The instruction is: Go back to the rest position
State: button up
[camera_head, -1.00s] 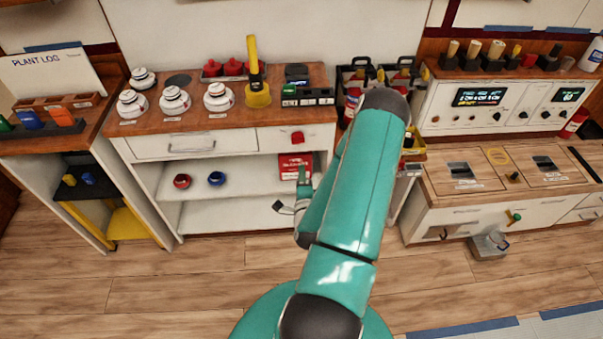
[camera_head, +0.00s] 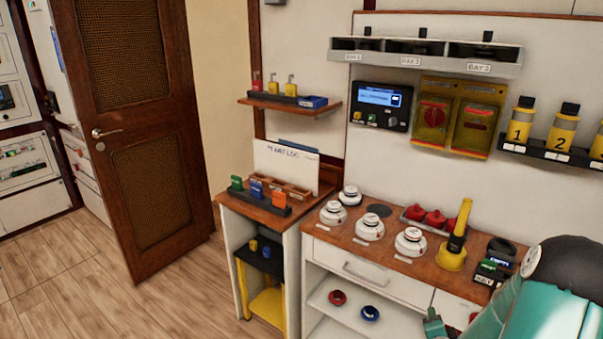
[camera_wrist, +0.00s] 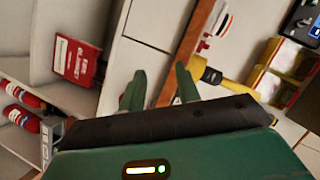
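My gripper (camera_wrist: 159,84) shows in the wrist view with its two green fingers apart and nothing between them. Beyond the fingers are the pale cabinet front and its brown counter edge. In the head view my teal arm fills the lower right corner, and only a small green part of the gripper end shows in front of the shelves, at the bottom edge. Most of the arm is outside the head view.
The counter (camera_head: 333,236) holds white round detectors (camera_head: 409,242) and a yellow handled tool (camera_head: 455,246). A red blanket box (camera_wrist: 77,61) and red extinguishers (camera_wrist: 22,119) show in the wrist view. A brown door (camera_head: 150,150) stands left; the wooden floor (camera_head: 90,290) before it is clear.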

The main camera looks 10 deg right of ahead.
jog(key=w+a+r+n+g+y, duration=0.2)
jog(key=a+r+n+g+y, duration=0.15)
jog(key=a+r+n, duration=1)
jog(key=s+a+r+n+g+y, duration=0.1)
jog(key=s+a+r+n+y, duration=0.1)
jog(key=s+a+r, duration=0.5)
jog(key=s+a+r+n+g+y, duration=0.1)
jog(key=s+a+r+n+g, duration=0.1)
jog(key=s+a+r, duration=0.5)
jog(key=s+a, duration=0.3)
jog(key=a, duration=0.3)
jog(key=shift+s+y, duration=0.25)
jog(key=shift+y, duration=0.1)
jog(key=shift+n+g, duration=0.25)
